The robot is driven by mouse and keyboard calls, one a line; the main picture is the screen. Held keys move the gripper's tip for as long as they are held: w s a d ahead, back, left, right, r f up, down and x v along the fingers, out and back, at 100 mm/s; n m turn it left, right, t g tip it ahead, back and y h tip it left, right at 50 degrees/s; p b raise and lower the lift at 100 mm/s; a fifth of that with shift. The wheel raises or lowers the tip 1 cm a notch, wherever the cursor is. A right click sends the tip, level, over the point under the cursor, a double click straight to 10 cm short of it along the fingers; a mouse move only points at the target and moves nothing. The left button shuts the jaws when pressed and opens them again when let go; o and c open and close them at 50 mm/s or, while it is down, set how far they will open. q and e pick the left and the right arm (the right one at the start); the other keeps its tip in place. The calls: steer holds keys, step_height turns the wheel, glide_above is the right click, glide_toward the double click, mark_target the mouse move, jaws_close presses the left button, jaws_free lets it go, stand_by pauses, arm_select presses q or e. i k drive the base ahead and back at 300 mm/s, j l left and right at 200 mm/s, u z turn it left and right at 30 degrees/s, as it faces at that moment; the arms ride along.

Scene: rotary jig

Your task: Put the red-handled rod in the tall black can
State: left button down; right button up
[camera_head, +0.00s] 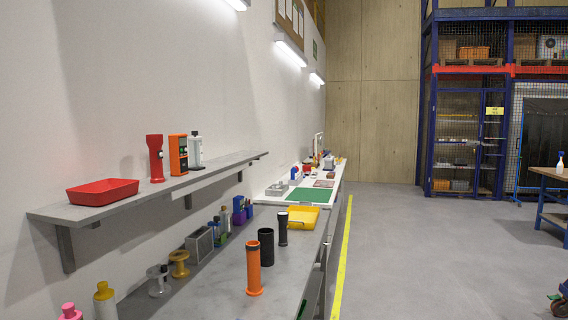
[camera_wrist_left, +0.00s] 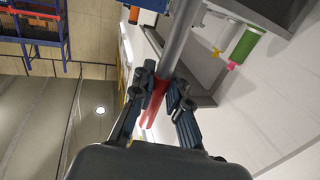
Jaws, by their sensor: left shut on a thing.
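In the left wrist view my left gripper (camera_wrist_left: 164,90) is shut on the red-handled rod (camera_wrist_left: 156,104). Its red handle is between the fingers and its grey shaft runs up out of the top of the picture. The tall black can (camera_head: 266,247) stands upright on the grey bench in the head view, between an orange tube (camera_head: 254,268) and a black flashlight (camera_head: 283,230). The can's inside is too small to make out. Neither gripper shows in the head view, and my right gripper is in no view.
A grey wall shelf (camera_head: 130,197) above the bench holds a red tray (camera_head: 103,192), a red flashlight (camera_head: 155,158) and an orange box (camera_head: 178,154). Spools, bottles and a grey box (camera_head: 199,246) line the wall. A yellow tray (camera_head: 303,217) lies beyond the can.

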mark_target(266, 262)
steer(key=i+l+u, duration=0.1)
steer(key=l, duration=0.35)
steer(key=i+l+u, duration=0.15)
steer(key=l, duration=0.3)
steer(key=i+l+u, duration=0.1)
steer(key=l, duration=0.4)
steer(key=i+l+u, duration=0.15)
steer(key=l, duration=0.35)
